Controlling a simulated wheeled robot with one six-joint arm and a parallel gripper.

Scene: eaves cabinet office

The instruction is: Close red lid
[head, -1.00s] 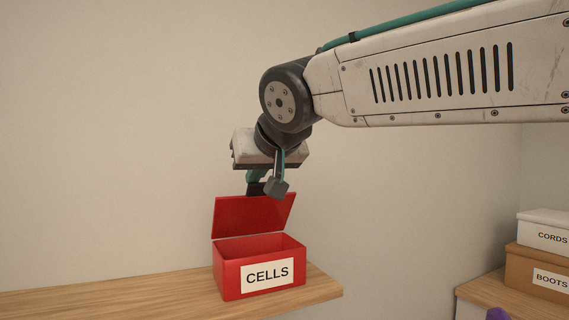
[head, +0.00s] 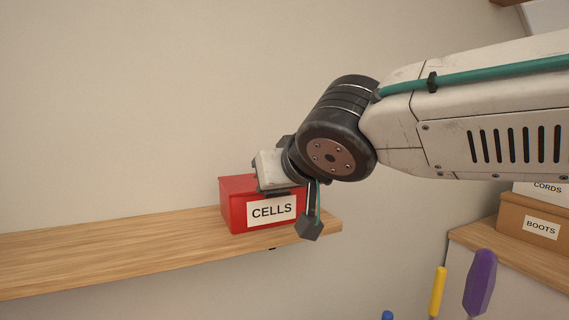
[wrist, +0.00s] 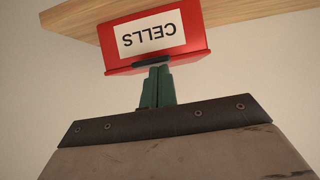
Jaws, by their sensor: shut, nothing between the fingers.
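The red box labelled CELLS (head: 236,210) stands on the wooden shelf near its right end. Its red lid (head: 232,184) looks lowered onto the box; part of it is hidden behind my wrist, so I cannot tell if it is fully flush. In the wrist view the box front with its label shows upside down, with the lid (wrist: 195,56) as a red strip along its top. My gripper (wrist: 153,68) is shut and empty, its fingertips at the lid's top, seemingly touching it. In the head view the fingertips are hidden.
The wooden shelf (head: 110,245) is clear left of the box. At the right, a brown BOOTS box (head: 530,226) and a white CORDS box (head: 540,190) are stacked on another surface. Purple (head: 481,283) and yellow (head: 437,290) handles stick up at the lower right.

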